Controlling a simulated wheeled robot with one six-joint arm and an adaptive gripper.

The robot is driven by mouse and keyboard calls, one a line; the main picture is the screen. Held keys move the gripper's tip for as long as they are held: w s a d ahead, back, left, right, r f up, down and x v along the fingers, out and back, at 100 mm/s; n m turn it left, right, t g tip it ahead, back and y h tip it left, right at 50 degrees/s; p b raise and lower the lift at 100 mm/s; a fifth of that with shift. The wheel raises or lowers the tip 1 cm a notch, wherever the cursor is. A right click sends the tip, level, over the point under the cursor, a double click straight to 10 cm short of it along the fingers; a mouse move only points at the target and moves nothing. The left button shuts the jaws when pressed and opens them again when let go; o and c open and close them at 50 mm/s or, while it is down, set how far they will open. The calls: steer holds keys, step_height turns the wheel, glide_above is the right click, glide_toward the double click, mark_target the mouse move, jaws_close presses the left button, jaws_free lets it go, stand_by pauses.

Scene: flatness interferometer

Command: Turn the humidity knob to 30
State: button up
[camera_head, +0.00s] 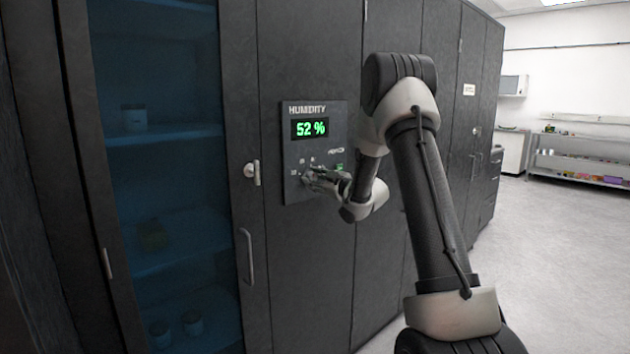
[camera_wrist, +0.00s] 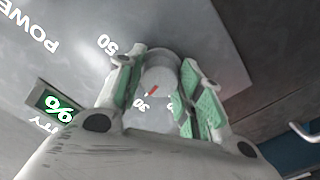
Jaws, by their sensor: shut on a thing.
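The humidity panel (camera_head: 340,118) is a dark plate on the cabinet front. Its green display (camera_head: 310,128) reads 52 %. My gripper (camera_head: 316,178) is at the lower part of this panel and hides the knob there. In the wrist view, the two green-padded fingers of my gripper (camera_wrist: 160,68) are shut on the grey round knob (camera_wrist: 158,80), one on each side. A red mark on the knob points down-left in the picture, towards the printed 30 (camera_wrist: 140,105). The printed 50 (camera_wrist: 107,45) is outside the left finger. Another number is partly hidden by the right finger.
A glass-fronted cabinet (camera_head: 160,180) with a handle (camera_head: 246,256) and a lock (camera_head: 251,173) stands left of the panel. More dark cabinet doors (camera_head: 440,200) run to the right behind my arm. Open floor (camera_head: 565,250) lies at the right.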

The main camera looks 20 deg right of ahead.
steer(key=shift+r+n, duration=0.15)
steer(key=shift+n, duration=0.95)
steer(key=o, duration=1)
steer(key=shift+w, duration=0.1)
steer(key=shift+o, duration=0.2)
steer(key=v, duration=1.2)
